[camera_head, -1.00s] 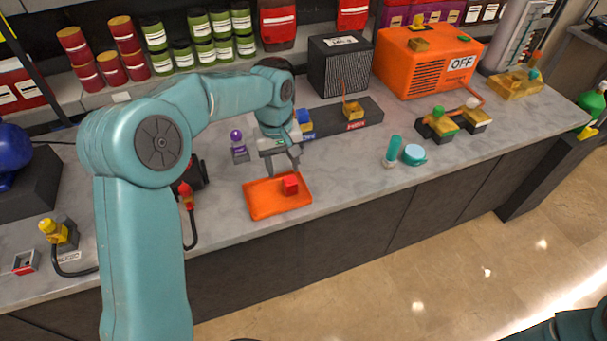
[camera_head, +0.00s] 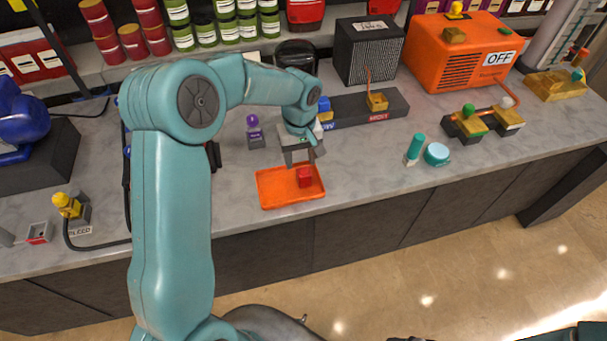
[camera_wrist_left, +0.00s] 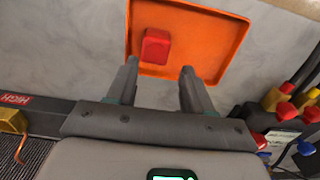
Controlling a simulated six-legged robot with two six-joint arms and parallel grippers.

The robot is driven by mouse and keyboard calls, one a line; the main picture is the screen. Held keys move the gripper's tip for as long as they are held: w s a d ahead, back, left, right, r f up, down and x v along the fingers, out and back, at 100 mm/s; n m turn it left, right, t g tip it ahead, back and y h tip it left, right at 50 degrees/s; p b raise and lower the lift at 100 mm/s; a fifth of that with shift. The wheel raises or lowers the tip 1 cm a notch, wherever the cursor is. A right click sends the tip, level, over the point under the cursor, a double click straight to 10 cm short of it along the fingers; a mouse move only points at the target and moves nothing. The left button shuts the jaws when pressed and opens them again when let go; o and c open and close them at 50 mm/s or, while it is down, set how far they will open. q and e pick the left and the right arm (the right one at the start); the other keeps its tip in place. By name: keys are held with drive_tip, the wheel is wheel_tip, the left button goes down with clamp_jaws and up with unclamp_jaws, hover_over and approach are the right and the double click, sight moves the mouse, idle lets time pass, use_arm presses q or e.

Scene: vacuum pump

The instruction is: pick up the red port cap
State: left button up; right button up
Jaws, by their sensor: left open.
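The red port cap (camera_head: 304,178) is a small red block lying on the orange tray (camera_head: 274,193) on the grey counter. In the left wrist view the cap (camera_wrist_left: 156,47) sits on the orange tray (camera_wrist_left: 205,35), ahead of the fingertips and nearer the left finger. My left gripper (camera_head: 302,162) is just behind and above the cap; in the wrist view its two fingers (camera_wrist_left: 158,75) are apart with nothing between them. The fingers appear apart from the cap. My right gripper is not in view.
A purple-knobbed valve (camera_head: 254,132) stands left of the gripper. A dark block with a brass fitting (camera_head: 377,102) lies behind it. A teal cylinder (camera_head: 414,148) and a round teal cap (camera_head: 437,154) are to the right. The orange pump (camera_head: 462,55) reads OFF.

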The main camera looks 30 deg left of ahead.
sight(304, 172)
use_arm(q)
drive_tip(key=shift+d+f, duration=0.2)
drive_tip(key=shift+f, duration=0.1)
drive_tip(key=f, duration=0.1)
drive_tip(key=f+p, duration=0.1)
drive_tip(key=f, duration=0.3)
drive_tip(key=shift+d+p, duration=0.25)
drive_tip(key=shift+p, duration=0.05)
drive_tip(key=shift+d+r, duration=0.1)
drive_tip(key=shift+d, duration=0.1)
drive_tip(key=shift+a, duration=0.1)
drive_tip(key=c, duration=0.7)
drive_tip(key=shift+c, duration=0.2)
